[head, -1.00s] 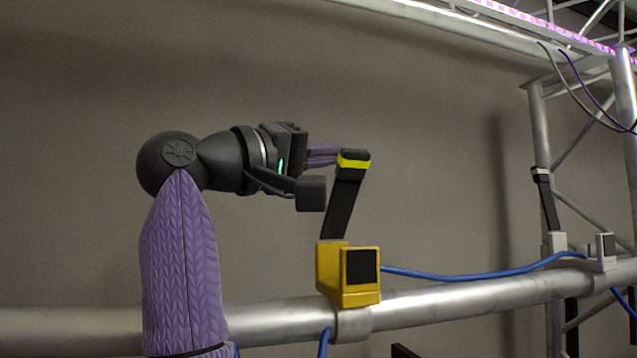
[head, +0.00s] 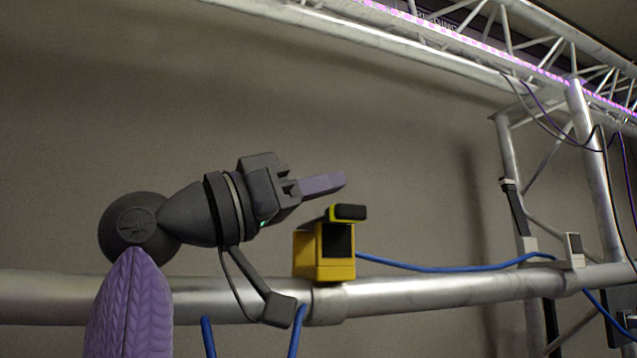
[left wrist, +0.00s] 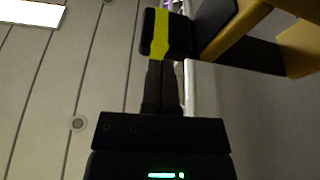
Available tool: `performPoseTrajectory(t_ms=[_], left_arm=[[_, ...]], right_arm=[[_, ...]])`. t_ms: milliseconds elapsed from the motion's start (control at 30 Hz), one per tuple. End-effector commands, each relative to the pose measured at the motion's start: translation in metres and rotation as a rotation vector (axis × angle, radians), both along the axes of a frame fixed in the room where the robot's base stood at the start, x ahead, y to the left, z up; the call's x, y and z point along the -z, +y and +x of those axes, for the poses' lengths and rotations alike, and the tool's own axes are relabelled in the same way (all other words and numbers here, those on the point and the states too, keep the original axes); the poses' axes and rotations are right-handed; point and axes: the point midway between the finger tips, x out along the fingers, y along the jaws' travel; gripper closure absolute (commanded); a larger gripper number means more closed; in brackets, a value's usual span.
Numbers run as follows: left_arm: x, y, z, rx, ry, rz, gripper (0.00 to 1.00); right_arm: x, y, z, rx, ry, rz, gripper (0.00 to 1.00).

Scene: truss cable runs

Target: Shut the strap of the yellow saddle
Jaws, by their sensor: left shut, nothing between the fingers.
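The yellow saddle (head: 318,268) is mounted on a horizontal metal pipe in the head view. Its black strap, with a yellow-banded tip (head: 348,212), lies low across the saddle's top and tilts slightly up toward the tip. I cannot tell whether it is latched. My left gripper (head: 328,184) is shut and empty, its purple fingers just above the strap tip. In the left wrist view the strap tip (left wrist: 164,33) is right at the ends of the fingers (left wrist: 163,82), and part of the yellow saddle (left wrist: 298,40) shows at upper right. My right gripper is out of view.
Blue cable also hangs below the pipe (head: 430,292). Truss posts (head: 597,170) stand at right.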

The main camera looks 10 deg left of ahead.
Motion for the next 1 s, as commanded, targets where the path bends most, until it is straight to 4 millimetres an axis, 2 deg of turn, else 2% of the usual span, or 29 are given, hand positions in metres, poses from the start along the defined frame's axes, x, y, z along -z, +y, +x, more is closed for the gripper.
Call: performPoseTrajectory(t_ms=[200,500,900,1000], left_arm=[[0.011,-0.001,-0.002,-0.002,-0.001,0.001,1.00],[0.015,-0.002,-0.003,-0.001,0.002,0.000,1.00],[0.015,-0.002,-0.002,-0.001,0.004,0.001,1.00],[0.005,-0.005,0.000,-0.001,0.004,0.002,1.00]], right_arm=[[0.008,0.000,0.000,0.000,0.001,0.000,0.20],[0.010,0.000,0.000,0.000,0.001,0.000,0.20],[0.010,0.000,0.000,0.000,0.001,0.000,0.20],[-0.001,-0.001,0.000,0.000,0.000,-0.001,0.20]])
